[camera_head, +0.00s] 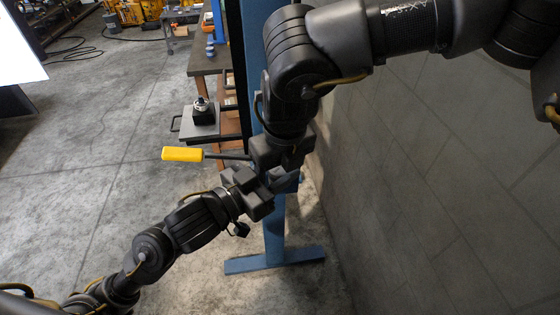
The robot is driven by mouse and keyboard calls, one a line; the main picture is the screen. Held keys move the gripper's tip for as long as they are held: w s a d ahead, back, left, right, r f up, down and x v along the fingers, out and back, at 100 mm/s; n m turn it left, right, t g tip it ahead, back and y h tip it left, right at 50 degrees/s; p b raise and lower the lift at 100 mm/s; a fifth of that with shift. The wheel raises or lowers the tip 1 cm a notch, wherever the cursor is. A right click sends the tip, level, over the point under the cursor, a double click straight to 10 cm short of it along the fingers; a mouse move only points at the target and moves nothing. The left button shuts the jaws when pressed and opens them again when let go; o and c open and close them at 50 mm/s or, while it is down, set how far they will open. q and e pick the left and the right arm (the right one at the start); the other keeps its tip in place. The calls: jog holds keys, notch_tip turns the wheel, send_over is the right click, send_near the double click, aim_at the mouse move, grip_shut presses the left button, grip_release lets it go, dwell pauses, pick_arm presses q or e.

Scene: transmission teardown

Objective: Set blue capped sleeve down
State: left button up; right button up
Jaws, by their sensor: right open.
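A small blue piece (209,47) stands upright on the far bench; it is too small to tell whether it is the capped sleeve. My right arm comes in from the upper right, and its open gripper (284,172) points down in front of the blue post. My left arm comes up from the lower left, and its gripper (262,192) is close to the right one, overlapping it in the picture. The left gripper's fingers are too dark and overlapped to read.
A small plate (197,124) bears a dark part with a metal top (202,107). A grey wall (440,200) fills the right. Floor is open at left.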

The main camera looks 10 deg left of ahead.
jog(key=shift+c, duration=0.5)
jog(key=c, duration=1.2)
pick_arm(q)
jog(key=o, duration=1.3)
